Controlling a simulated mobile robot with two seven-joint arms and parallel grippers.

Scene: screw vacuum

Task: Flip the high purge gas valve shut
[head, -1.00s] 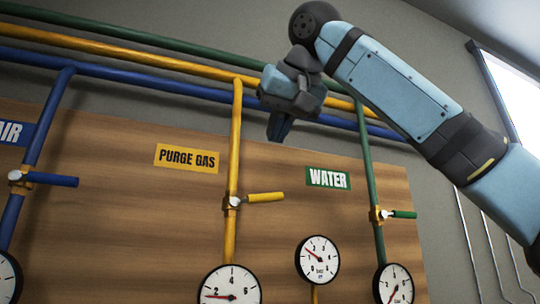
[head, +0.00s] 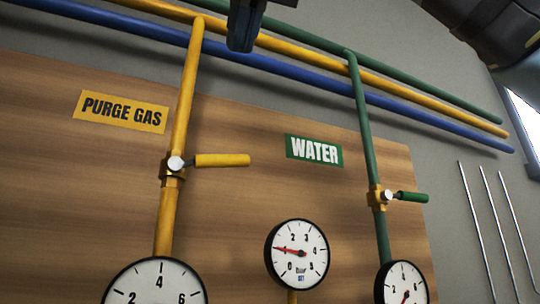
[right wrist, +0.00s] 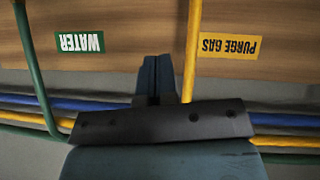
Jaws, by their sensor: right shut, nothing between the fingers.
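The purge gas valve has a yellow handle (head: 222,160) that sticks out to the right, roughly level, from a white pivot on the vertical yellow pipe (head: 180,120). The yellow PURGE GAS sign (head: 122,111) is to the left of that pipe. My right gripper (head: 245,28) is at the top edge of the head view, above the handle and apart from it. In the right wrist view its fingers (right wrist: 155,78) are together and empty beside the yellow pipe (right wrist: 192,50); the handle is out of that view. My left gripper is not in view.
A green-handled water valve (head: 410,197) and the WATER sign (head: 314,150) are to the right. Round gauges (head: 297,254) sit low on the wooden board (head: 60,200). Yellow, blue and green pipes cross above the board. The space around the yellow handle is clear.

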